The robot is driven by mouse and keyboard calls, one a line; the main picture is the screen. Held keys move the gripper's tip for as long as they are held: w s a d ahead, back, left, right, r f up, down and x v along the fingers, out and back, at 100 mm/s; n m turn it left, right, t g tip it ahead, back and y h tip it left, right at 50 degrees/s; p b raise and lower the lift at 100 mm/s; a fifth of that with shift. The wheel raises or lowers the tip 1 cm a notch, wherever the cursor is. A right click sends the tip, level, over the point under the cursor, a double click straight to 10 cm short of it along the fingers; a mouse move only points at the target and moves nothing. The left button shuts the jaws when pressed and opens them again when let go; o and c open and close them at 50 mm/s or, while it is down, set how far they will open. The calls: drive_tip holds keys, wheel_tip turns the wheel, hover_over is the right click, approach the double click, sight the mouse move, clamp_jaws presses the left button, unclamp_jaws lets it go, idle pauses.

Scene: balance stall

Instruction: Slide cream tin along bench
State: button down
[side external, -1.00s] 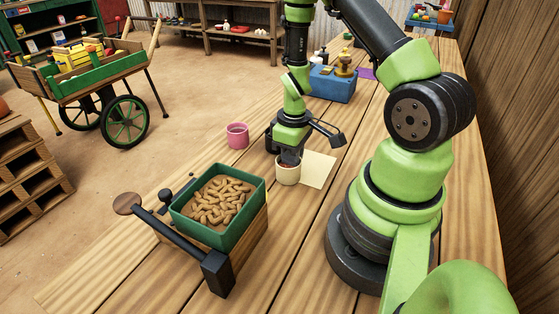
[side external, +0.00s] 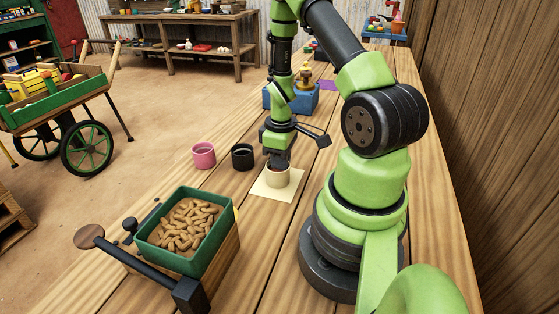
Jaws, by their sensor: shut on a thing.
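The cream tin (side external: 278,178) stands upright on the bench (side external: 330,140), over the pale yellow square sheet (side external: 262,189). The sheet shows around it on several sides. My gripper (side external: 279,165) points down from above and is shut on the tin at its rim. The fingertips hide part of the tin's mouth, and its contents are too small to tell.
A black tin (side external: 242,157) and a pink tin (side external: 203,155) stand to the left. A green tray of peanut-like pieces (side external: 183,236) on a scale is in front.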

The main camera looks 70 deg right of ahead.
drive_tip(key=c, duration=1.1)
unclamp_jaws()
wheel_tip(320, 180, up, 10)
drive_tip(key=w+a+r+m+t, duration=0.2)
drive_tip(key=w+a+r+t, duration=0.1)
drive_tip(key=a+r, duration=0.7)
drive_tip(key=s+a+r+m+t+y, duration=0.1)
drive_tip(key=s+a+r+m+t, duration=0.1)
drive_tip(key=s+a+r+t, duration=0.2)
drive_tip(key=s+a+r, duration=0.3)
drive_tip(key=a+r, duration=0.1)
drive_tip(key=a, duration=0.2)
drive_tip(key=shift+a+r+y, duration=0.2)
drive_tip(key=shift+r+y, duration=0.2)
